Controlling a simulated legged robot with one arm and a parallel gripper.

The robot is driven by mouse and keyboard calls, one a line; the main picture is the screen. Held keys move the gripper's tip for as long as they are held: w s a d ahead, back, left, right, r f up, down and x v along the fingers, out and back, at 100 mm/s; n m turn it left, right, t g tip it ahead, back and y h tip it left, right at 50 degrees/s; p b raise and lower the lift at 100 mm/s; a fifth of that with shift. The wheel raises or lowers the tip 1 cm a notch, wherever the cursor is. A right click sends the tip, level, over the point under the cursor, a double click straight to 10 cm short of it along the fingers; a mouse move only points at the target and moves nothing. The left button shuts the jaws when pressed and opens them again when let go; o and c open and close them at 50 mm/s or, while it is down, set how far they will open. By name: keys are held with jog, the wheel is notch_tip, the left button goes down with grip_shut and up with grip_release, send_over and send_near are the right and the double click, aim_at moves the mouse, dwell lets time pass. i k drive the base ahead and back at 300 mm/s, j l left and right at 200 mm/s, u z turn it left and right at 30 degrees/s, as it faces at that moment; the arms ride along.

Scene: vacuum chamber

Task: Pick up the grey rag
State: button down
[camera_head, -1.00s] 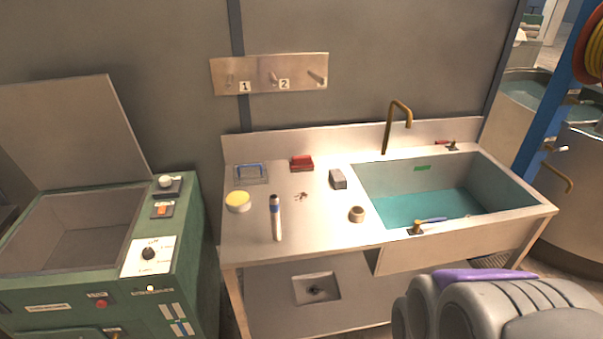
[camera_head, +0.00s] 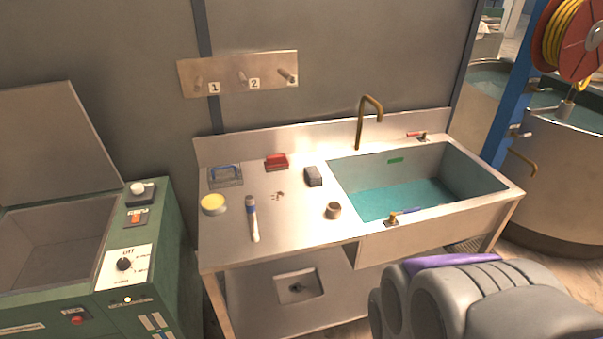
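I cannot clearly make out a cloth rag. A small dark grey block-like item (camera_head: 313,176) lies on the steel counter (camera_head: 290,225), just left of the sink; I cannot tell whether it is the rag. A flat grey piece with a blue handle (camera_head: 225,176) lies at the counter's back left. My grey, rounded arm end with a purple strip (camera_head: 470,300) fills the lower right, in front of the counter and apart from these items. Its fingertips cannot be made out, so I cannot see whether it is open or holds anything.
The counter also holds a red item (camera_head: 276,162), a yellow-topped round tin (camera_head: 213,204), a tube (camera_head: 253,218) and a small cup (camera_head: 333,210). A sink with teal water (camera_head: 400,200) has a brass tap (camera_head: 362,115). A green machine (camera_head: 150,240) stands left.

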aim_at(314, 177)
jog(key=i, duration=1.45)
